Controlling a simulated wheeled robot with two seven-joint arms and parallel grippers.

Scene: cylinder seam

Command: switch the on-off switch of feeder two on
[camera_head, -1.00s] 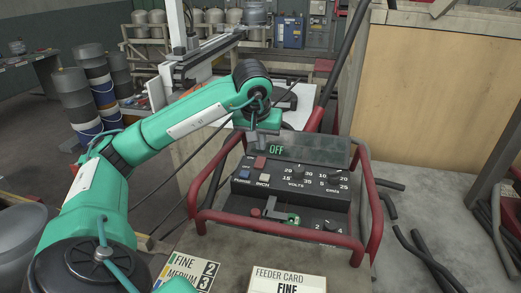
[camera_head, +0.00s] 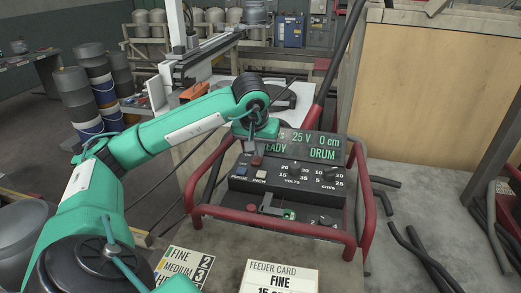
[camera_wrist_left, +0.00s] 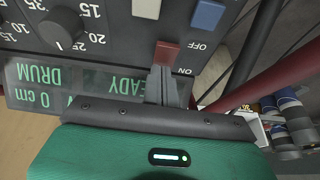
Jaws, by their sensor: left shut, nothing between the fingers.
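The feeder (camera_head: 330,200) is a dark control box inside a red tube frame. Its red on-off switch (camera_wrist_left: 168,52) shows in the left wrist view between the printed words ON and OFF; it also shows in the head view (camera_head: 256,161). My left gripper (camera_wrist_left: 162,78) is shut and empty, with its fingertips right at the switch on the ON side; I cannot tell if they touch it. In the head view the left gripper (camera_head: 254,150) comes down over the box's upper left corner. The display (camera_head: 318,146) is lit green and reads 25 V, 0 cm, DRUM and a partly hidden READY. My right gripper is out of view.
Beside the switch are a blue purge button (camera_head: 243,169) and a white inch button (camera_head: 260,174). Dial knobs (camera_head: 295,171) sit to their right. The red frame (camera_head: 362,230) surrounds the box. A feeder card (camera_head: 283,277) and a Fine/Medium card (camera_head: 186,268) lie in front.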

